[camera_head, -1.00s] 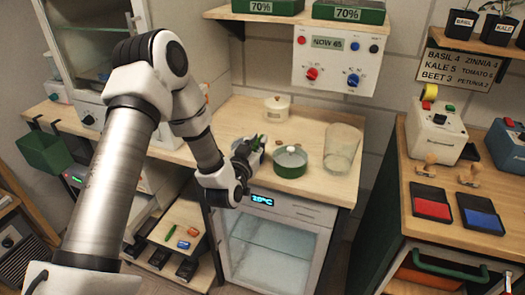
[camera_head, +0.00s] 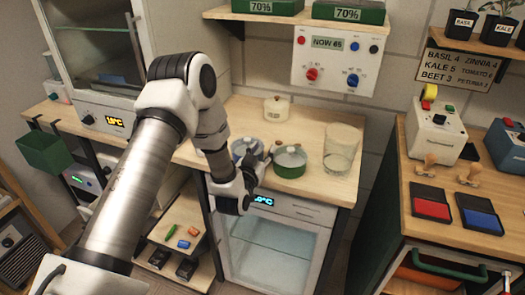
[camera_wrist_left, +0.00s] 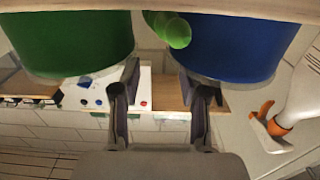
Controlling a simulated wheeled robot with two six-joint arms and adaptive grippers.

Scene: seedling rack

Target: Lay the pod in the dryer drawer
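In the left wrist view a bright green rounded thing (camera_wrist_left: 171,29), perhaps the pod, shows at the edge of a blue pot (camera_wrist_left: 225,50), with a green pot (camera_wrist_left: 65,45) beside it. My left gripper (camera_wrist_left: 160,78) is open there, its fingers apart with nothing between them. In the head view the left gripper (camera_head: 253,168) is at the counter's front edge, by the blue pot (camera_head: 240,146) and the green lidded pot (camera_head: 290,161). I cannot make out the pod in the head view. I cannot tell which drawer is the dryer's. My right gripper is out of view.
A glass jar (camera_head: 341,148) and a cream lidded pot (camera_head: 276,108) stand on the counter. A glass-front cabinet (camera_head: 270,240) is below. A low open shelf or drawer (camera_head: 163,238) holds small coloured items. Red and blue pads (camera_head: 431,203) lie on the right bench.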

